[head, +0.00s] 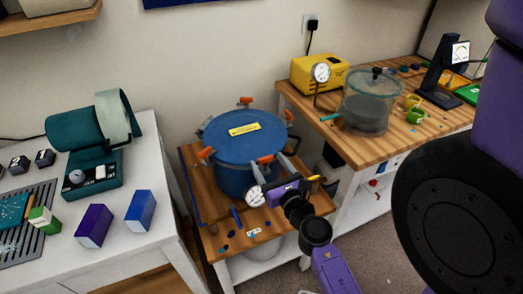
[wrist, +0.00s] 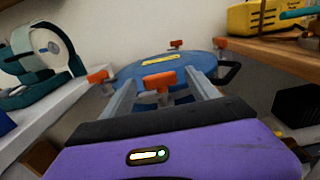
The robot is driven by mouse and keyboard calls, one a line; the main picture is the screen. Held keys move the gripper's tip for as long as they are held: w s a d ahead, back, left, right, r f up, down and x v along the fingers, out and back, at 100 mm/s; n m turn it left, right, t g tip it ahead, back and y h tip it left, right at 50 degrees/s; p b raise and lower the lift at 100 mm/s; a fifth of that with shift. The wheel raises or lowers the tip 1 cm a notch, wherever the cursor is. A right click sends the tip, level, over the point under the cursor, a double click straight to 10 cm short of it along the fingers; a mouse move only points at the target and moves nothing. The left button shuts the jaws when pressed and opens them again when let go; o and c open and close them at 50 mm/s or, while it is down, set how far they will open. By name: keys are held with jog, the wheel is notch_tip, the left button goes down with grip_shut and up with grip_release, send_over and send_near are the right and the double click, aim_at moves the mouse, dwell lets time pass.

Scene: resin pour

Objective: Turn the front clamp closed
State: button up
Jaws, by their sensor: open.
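The blue pressure pot (head: 238,165) stands on a low wooden table, its lid (head: 235,132) carrying a yellow label and orange-handled clamps round the rim. The front clamp (head: 265,159) has an orange handle on a grey stem. In the wrist view the front clamp (wrist: 160,81) shows between my two grey fingers. My gripper (head: 273,168) is open, one finger on each side of the clamp, with a visible gap to both; in the wrist view the gripper (wrist: 163,85) points at the pot. Whether the fingers reach past the handle is hard to tell.
A left clamp (head: 206,153) and a back clamp (head: 246,100) sit on the rim. A dial gauge (head: 255,195) is close left of my wrist. A workbench (head: 345,148) with a clear chamber (head: 367,108) stands right; a white table (head: 150,205) with boxes stands left.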

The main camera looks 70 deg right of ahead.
aim_at(265, 158)
jog(key=shift+p+x, duration=0.65)
jog(key=shift+x, duration=2.1)
jog(key=shift+a, duration=0.1)
jog(key=c, duration=1.4)
jog(key=shift+o, duration=0.2)
